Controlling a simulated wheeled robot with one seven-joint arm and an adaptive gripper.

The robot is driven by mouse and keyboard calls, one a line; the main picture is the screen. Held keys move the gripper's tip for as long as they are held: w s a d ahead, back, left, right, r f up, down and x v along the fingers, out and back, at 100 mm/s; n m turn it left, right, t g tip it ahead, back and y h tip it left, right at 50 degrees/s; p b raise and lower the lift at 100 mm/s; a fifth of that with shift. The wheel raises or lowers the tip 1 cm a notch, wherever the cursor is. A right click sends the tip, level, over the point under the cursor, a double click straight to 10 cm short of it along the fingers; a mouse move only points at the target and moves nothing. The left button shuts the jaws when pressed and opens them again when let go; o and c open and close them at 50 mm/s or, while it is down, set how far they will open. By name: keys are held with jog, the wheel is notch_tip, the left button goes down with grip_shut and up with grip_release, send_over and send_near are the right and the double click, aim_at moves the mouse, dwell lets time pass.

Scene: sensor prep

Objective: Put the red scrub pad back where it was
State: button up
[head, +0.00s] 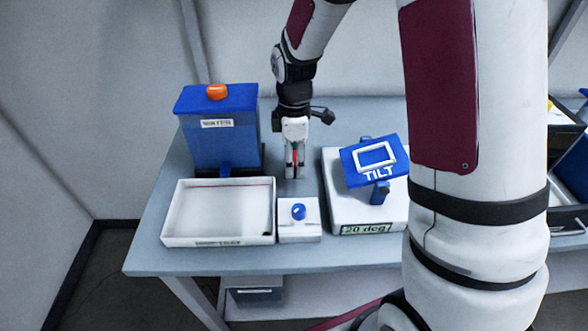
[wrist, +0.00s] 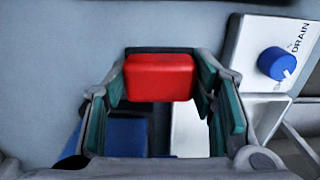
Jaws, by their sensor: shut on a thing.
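The red scrub pad (wrist: 158,77) is a red block between the two fingers of my gripper (wrist: 160,98) in the wrist view. My gripper is shut on it, with the green-lined fingers on either side. In the head view my gripper (head: 295,172) points down over the table, behind the small white box with a blue knob. Only a thin red strip of the pad (head: 296,158) shows there between the fingers. I cannot tell whether the pad touches the table.
A blue box with an orange knob (head: 220,140) stands behind a shallow white tray (head: 170,222) on the left. The drain box (head: 300,232) is in front of my gripper. The tilt unit (head: 345,212) stands to the right. Bare table (head: 335,125) lies behind it.

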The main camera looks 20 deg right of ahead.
jog(key=shift+f, duration=1.85)
jog(key=shift+f, duration=0.1)
jog(key=o, duration=1.1)
